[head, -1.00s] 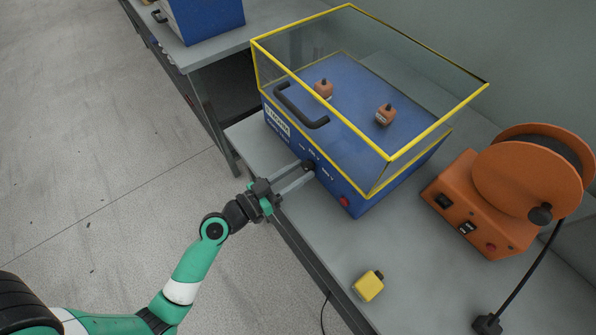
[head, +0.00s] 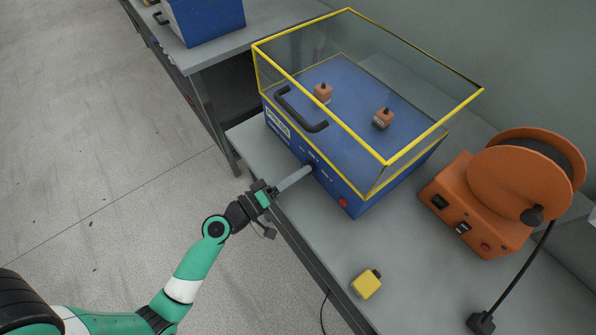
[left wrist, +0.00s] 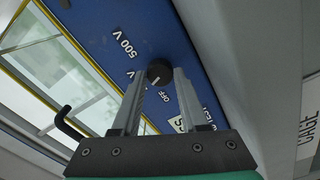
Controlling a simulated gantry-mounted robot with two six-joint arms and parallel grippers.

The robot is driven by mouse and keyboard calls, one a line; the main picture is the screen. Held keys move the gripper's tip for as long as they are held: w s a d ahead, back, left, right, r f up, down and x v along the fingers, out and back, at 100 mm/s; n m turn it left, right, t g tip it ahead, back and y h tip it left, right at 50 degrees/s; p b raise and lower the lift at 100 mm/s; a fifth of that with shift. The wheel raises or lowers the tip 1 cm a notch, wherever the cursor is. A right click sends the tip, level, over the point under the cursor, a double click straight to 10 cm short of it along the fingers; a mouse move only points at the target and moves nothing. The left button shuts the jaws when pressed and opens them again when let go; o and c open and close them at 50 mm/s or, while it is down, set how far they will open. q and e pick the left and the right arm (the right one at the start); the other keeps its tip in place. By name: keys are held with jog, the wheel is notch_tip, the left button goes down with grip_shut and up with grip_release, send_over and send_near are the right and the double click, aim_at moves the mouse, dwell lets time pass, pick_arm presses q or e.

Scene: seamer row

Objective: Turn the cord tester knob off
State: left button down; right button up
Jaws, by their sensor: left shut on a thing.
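The cord tester (head: 352,165) is a blue box with a clear, yellow-edged cover, standing on the grey bench. Its black knob (left wrist: 159,71) is on the blue front panel, with "500 V" and "OFF" printed near it. My left gripper (left wrist: 160,76) is shut on the knob, one finger on each side. In the head view the left gripper (head: 309,169) reaches the front panel from the lower left, and its fingers mostly hide the knob. I cannot tell surely which label the knob points at. My right gripper is not in view.
The tester's cover has a black handle (head: 300,112), and two small orange blocks sit under it. A red button (head: 343,203) is on the front panel. An orange cord reel (head: 490,205) stands to the right. A yellow block (head: 367,284) lies near the bench's front edge.

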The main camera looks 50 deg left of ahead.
pick_arm(q)
jog(key=n+p, duration=0.1)
jog(key=n, duration=0.3)
jog(key=shift+r+n, duration=0.1)
jog(key=shift+n, duration=0.2)
jog(key=shift+n+p, duration=0.6)
jog(key=shift+n, duration=1.3)
jog(key=shift+c, duration=2.2)
grip_release()
